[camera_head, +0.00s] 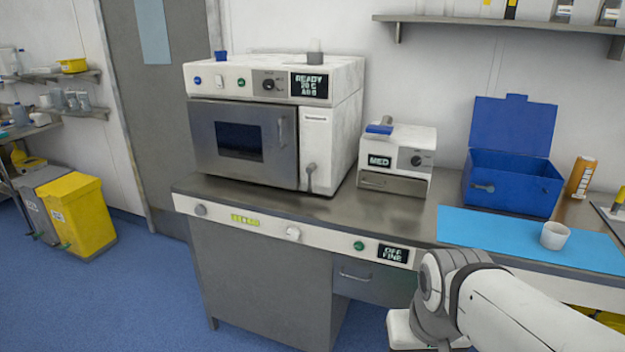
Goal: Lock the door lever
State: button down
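A white benchtop machine (335,95) with a grey front door (243,170) stands on the steel counter. The door looks closed, with a dark window and a vertical handle (281,132) at its right. A small grey lever (310,176) sits low on the white panel right of the door and points roughly downward. Whether it is locked cannot be told. The machine's display reads READY. My arm (520,305) comes in from the lower right, well right of and below the lever. My gripper's fingers are not visible; the arm's end runs out at the bottom edge.
A smaller white device (400,146) marked MED stands right of the machine. An open blue box (510,180), a blue mat (480,226) and a white cup (554,235) are farther right. The counter's front panel carries knobs and a display (393,254).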

aim_at(311, 167)
jog(key=z, duration=0.05)
jog(key=i, duration=0.95)
jog(key=u, duration=0.05)
